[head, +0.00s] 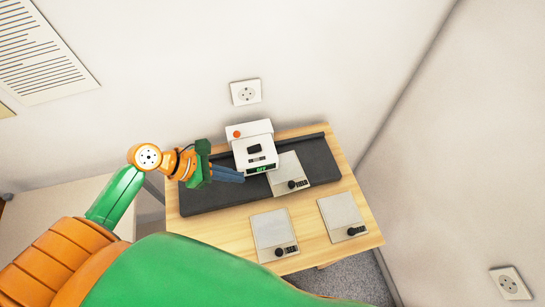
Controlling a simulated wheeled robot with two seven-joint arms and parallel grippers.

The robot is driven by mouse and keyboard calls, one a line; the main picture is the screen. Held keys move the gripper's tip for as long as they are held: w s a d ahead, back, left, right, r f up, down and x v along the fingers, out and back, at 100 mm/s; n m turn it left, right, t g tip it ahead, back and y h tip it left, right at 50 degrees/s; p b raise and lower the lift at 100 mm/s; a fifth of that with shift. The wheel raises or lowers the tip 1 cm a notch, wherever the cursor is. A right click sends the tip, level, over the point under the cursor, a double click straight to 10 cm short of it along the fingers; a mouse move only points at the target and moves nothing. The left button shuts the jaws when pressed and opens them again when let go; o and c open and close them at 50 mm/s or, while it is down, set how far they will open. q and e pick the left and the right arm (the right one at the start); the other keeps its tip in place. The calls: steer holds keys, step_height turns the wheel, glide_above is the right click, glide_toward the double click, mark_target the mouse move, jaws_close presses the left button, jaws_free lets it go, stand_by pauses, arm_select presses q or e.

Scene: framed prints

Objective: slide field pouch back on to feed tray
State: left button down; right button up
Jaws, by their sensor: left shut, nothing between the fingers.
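The dark grey feed tray (325,160) lies along the back of a small wooden table. A light grey flat pouch (288,168) with a black knob and a small label lies partly on the tray's right part, its front end towards the tray's front edge. Two similar pouches lie on bare wood in front, one at the middle (271,232) and one at the right (340,210). The labels are too small to read surely, so I cannot tell which is the field pouch. My left gripper (236,175) is shut and empty over the tray, left of the pouch. My right gripper is out of view.
A white device (252,134) with an orange button and a green display stands on the tray, between my left gripper and the nearest pouch. A wall with a socket (245,92) is close behind. Bare wood (225,230) is free at the table's front left.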

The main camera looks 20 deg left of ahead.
mark_target(278, 188)
arm_select(q)
steer(key=d+f, duration=0.2)
steer(key=d, duration=0.1)
steer(key=d+f, duration=0.1)
steer(key=shift+w+d+f+b, duration=0.2)
steer(key=shift+w+b, duration=0.15)
steer(key=x, duration=0.4)
steer(key=shift+w+a+f+b, duration=0.1)
steer(key=shift+w+a+b, duration=0.1)
steer(key=shift+b, duration=0.1)
steer(key=w+d, duration=0.2)
steer(key=shift+d+p, duration=0.35)
steer(key=shift+d, duration=0.05)
steer(key=shift+w+d, duration=0.1)
steer(key=shift+d, duration=0.25)
steer(key=shift+w+f, duration=0.1)
